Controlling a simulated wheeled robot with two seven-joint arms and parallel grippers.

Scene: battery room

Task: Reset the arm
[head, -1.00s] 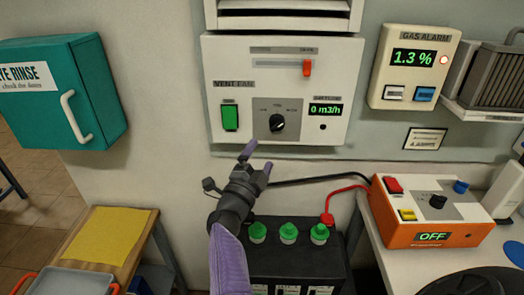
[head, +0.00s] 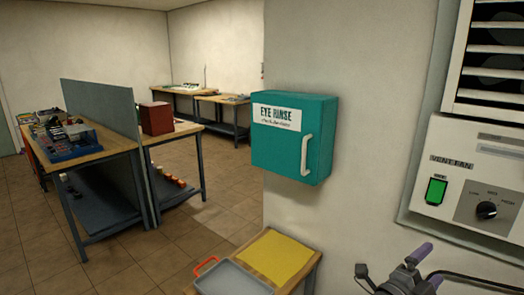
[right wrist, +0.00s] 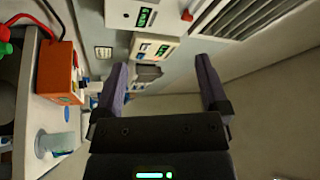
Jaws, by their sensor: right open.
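My right gripper (head: 428,266) is at the bottom right of the head view, in front of the wall below the vent fan panel (head: 468,190). In the right wrist view its two purple fingers (right wrist: 160,85) stand wide apart with nothing between them. The vent fan panel shows a lit green switch and a black knob, and the gripper is apart from it. Most of the right arm is below the head view. My left gripper is not in either view.
A teal eye rinse cabinet (head: 292,138) hangs on the wall. Below it a small bench holds a yellow mat (head: 277,257) and a grey tray (head: 232,280). Workbenches stand at the left, with open tiled floor (head: 195,240) between. The orange charger box (right wrist: 62,72) shows in the right wrist view.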

